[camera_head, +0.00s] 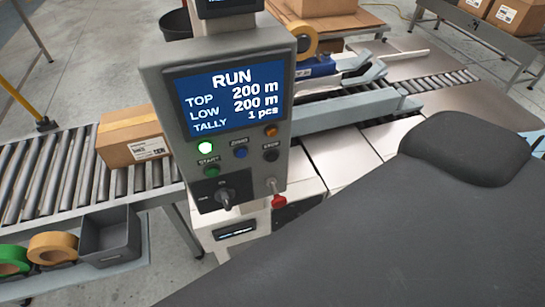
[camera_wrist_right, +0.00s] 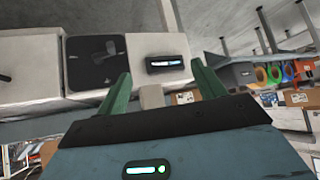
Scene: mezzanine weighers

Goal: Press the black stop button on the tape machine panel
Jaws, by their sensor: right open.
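The tape machine panel (camera_head: 215,110) is a grey box in the head view, with a lit blue screen reading RUN. The black stop button (camera_head: 271,155) sits at its lower right, under an orange lamp (camera_head: 270,131). A blue button (camera_head: 239,152) and a green start button (camera_head: 211,170) are to its left. My right gripper (camera_wrist_right: 163,86) shows in the wrist view with its two green fingers apart and nothing between them. The stop button cannot be made out in the wrist view. My left gripper is not in view.
A rotary switch (camera_head: 224,198) and a red knob (camera_head: 278,201) sit low on the panel. A carton (camera_head: 133,138) rests on the left roller conveyor (camera_head: 75,165). Tape rolls (camera_head: 52,247) and a grey bin (camera_head: 108,236) are in front. My dark arm covers the lower right.

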